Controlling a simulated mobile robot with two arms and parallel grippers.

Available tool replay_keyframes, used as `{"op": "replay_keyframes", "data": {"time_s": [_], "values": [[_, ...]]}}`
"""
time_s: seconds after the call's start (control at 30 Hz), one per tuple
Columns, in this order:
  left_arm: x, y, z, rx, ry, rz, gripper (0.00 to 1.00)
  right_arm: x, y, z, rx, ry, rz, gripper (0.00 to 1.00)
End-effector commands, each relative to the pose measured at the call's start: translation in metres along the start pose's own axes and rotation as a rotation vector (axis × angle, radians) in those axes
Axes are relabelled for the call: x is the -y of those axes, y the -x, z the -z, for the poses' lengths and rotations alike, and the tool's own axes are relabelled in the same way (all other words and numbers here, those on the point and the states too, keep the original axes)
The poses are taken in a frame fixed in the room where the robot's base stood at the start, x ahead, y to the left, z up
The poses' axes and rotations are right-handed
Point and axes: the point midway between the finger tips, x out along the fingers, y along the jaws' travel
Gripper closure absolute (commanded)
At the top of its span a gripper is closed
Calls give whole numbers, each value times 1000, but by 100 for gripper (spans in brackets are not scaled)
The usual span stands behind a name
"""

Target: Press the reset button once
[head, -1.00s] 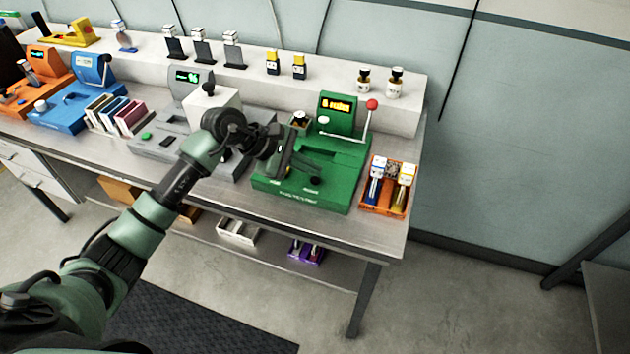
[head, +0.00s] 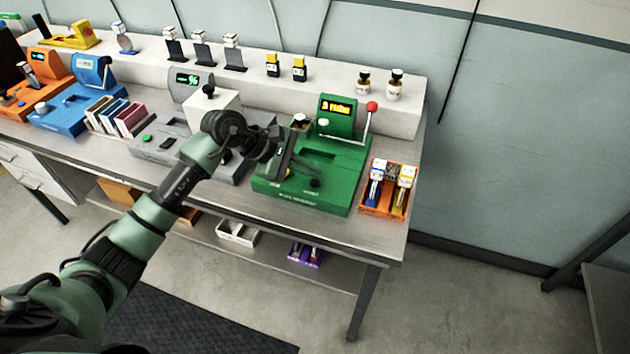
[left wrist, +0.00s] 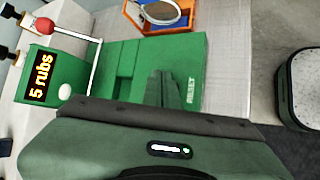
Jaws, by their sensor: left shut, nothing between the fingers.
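The green machine (head: 335,165) stands at the right end of the bench, with a lit display (head: 337,107) and a red-tipped lever (head: 371,107). In the left wrist view its display (left wrist: 41,77) reads "5 rubs", and the word RESET (left wrist: 190,90) is printed on its green top. A dark round knob (head: 315,183) sits near its front edge. My left gripper (head: 284,176) is shut and empty over the front left part of the machine. In the left wrist view its fingers (left wrist: 163,88) lie beside the RESET lettering and may hide a button. I cannot tell whether they touch the machine.
A grey machine (head: 165,135) with a white block stands to the left. A raised white shelf (head: 320,75) with small items runs along the back. Bare bench shows at the front edge.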

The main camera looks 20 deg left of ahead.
Motion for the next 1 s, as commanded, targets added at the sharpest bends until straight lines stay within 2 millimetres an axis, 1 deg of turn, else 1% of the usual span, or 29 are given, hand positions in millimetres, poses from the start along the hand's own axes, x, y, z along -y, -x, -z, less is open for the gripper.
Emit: {"op": "replay_keyframes", "data": {"time_s": [0.7, 1.0], "values": [[0, 0, 0, 0, 0, 0, 100, 0, 0, 0, 0, 0, 0, 64], [4, -6, 4, -1, 0, 1, 100, 0, -12, -1, 0, 0, 0, 64]]}}
